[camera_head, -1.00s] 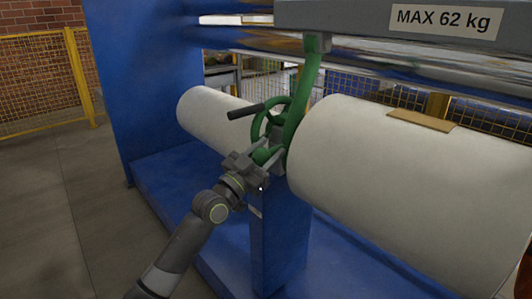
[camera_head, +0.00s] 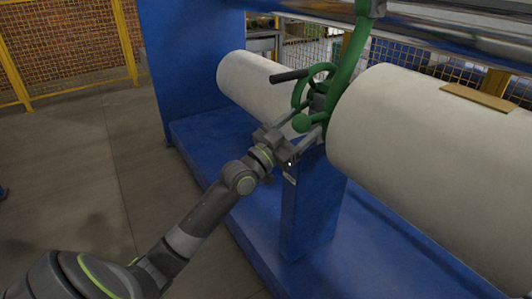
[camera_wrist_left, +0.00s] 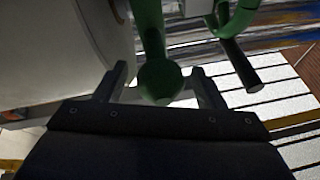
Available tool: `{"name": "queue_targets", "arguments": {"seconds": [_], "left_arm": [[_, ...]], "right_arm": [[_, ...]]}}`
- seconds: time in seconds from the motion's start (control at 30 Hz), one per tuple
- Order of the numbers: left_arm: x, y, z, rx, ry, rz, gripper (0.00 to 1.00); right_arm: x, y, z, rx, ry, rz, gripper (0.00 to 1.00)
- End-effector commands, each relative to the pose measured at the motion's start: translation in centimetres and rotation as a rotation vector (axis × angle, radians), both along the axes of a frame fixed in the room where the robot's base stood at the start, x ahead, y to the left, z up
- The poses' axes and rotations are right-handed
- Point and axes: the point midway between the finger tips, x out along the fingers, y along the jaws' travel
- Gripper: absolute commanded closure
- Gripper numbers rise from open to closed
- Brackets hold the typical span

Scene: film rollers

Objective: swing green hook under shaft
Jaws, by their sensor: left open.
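The green hook (camera_head: 349,58) is a long curved arm that runs down from the top edge of the head view, beside the large white roll. A green ball knob (camera_head: 301,123) sits at its lower end; it also shows in the left wrist view (camera_wrist_left: 160,82). My left gripper (camera_head: 307,121) is open, its fingers on either side of the knob. In the left wrist view its fingers (camera_wrist_left: 159,72) flank the knob with gaps at both sides. The shaft cannot be told apart clearly; the hook's upper end is cut off. My right gripper is not in view.
A green handwheel (camera_head: 299,92) with a black handle (camera_head: 289,75) is just above the knob. White rolls (camera_head: 425,145) (camera_head: 250,82) lie on both sides. A blue post (camera_head: 308,205) stands below. Open floor (camera_head: 100,165) lies at the left, before a yellow fence (camera_head: 60,50).

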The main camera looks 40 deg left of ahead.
Motion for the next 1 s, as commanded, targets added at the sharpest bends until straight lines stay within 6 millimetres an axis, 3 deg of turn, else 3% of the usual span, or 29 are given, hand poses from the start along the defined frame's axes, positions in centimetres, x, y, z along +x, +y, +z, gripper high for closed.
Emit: {"name": "queue_targets", "arguments": {"seconds": [0.6,0.8,1.0], "left_arm": [[-10.3,3.2,-4.3,0.004,0.003,0.001,0.36],[-12.1,3.8,-5.0,0.002,0.001,0.000,0.36],[-12.7,3.9,-5.2,0.002,-0.002,0.001,0.36]], "right_arm": [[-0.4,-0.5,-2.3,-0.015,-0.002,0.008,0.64],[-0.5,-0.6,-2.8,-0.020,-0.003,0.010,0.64],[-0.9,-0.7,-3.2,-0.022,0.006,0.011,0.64]]}}
